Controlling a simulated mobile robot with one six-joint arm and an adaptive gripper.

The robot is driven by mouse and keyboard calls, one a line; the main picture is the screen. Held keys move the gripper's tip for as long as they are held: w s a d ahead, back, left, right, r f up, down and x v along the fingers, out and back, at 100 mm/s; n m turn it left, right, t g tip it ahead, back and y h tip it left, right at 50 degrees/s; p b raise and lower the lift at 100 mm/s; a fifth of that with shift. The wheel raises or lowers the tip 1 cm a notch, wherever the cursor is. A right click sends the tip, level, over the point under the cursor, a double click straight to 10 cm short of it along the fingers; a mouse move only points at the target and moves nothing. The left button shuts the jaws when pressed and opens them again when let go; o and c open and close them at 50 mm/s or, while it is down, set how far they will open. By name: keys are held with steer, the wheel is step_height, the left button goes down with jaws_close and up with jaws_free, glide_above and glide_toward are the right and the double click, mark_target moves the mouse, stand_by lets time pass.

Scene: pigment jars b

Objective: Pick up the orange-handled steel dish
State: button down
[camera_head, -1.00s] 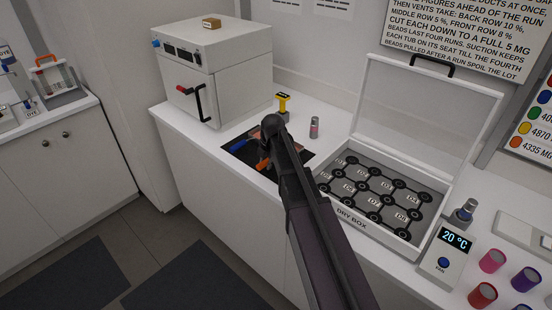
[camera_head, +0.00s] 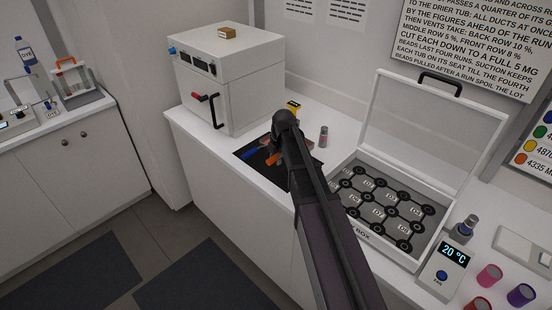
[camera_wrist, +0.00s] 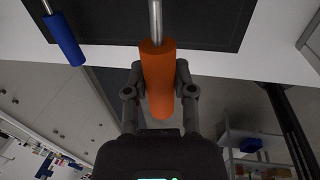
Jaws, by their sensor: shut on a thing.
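The orange-handled steel dish shows its orange handle (camera_wrist: 158,80) in the wrist view, with a steel rod running up out of the top of the picture. Its dish end is out of the wrist view and hidden behind my arm in the head view. My gripper (camera_wrist: 160,88) is shut on the orange handle, one finger on each side. In the head view a bit of the orange handle (camera_head: 275,158) shows beside my arm, over the black mat (camera_head: 243,154). I cannot tell whether the dish is lifted clear of the mat.
A blue-handled tool (camera_head: 252,153) lies on the mat, left of my arm; its handle also shows in the wrist view (camera_wrist: 64,40). A white oven (camera_head: 228,75) stands behind left, a yellow-topped item (camera_head: 293,105) and small vial (camera_head: 323,137) behind, an open dry box (camera_head: 417,250) right.

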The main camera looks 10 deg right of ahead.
steer(key=shift+r+p, duration=1.25)
steer(key=shift+r, duration=0.4)
steer(key=shift+a, duration=0.1)
